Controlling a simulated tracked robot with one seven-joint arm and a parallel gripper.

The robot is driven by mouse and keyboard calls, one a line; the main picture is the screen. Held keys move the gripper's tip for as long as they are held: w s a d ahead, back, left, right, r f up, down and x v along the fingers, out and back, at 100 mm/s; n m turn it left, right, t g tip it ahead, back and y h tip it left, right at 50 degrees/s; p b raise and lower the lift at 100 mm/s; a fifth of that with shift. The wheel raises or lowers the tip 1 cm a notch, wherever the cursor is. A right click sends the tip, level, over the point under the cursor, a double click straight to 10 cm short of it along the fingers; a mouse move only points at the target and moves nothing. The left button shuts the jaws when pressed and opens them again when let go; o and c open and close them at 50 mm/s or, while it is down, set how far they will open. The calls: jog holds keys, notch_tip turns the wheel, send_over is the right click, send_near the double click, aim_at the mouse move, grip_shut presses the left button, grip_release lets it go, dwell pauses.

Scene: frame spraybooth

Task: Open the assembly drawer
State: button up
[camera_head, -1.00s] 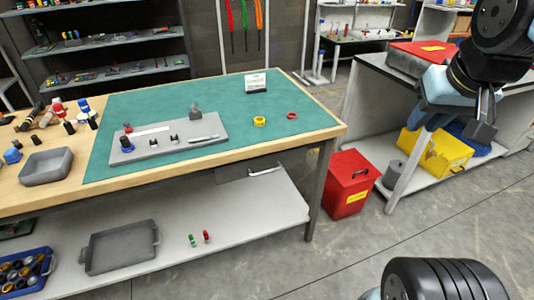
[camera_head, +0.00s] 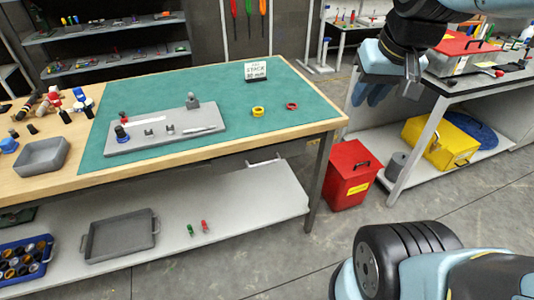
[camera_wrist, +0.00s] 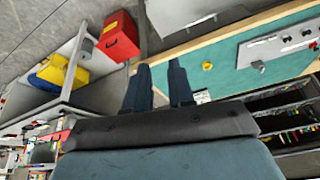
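The assembly drawer sits under the front edge of the green-topped workbench (camera_head: 215,155). Its pale bar handle (camera_head: 265,161) shows just below the bench edge, right of centre; most of the drawer front is hidden by the tabletop. The handle also shows in the wrist view (camera_wrist: 201,20), near the top. The drawer looks shut. My gripper (camera_head: 412,76) is raised in the air to the right of the bench, well apart from the handle. In the wrist view my gripper (camera_wrist: 159,66) has its two dark fingers spread with nothing between them.
A red bin (camera_head: 349,174) stands on the floor right of the bench leg. A second bench (camera_head: 470,82) holds a yellow crate (camera_head: 440,142) on its lower shelf. A grey tray (camera_head: 119,237) lies on the lower shelf (camera_head: 260,202). The floor before the bench is clear.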

jog(key=w+a+f+m+g+y, duration=0.1)
jog(key=w+a+f+g+y, duration=0.2)
jog(key=w+f, duration=0.5)
jog(key=w+a+f+m+g+y, duration=0.1)
jog(key=w+f+g+y, duration=0.3)
jog(key=w+f, duration=0.35)
jog(key=m+t+y, duration=0.3)
jog(key=m+y, duration=0.2)
jog(key=y, duration=0.3)
send_near(267, 163)
jog(key=x, duration=1)
jog(key=shift+w+f, duration=0.25)
jog(key=shift+w, duration=0.1)
jog(key=shift+c, duration=0.3)
grip_shut()
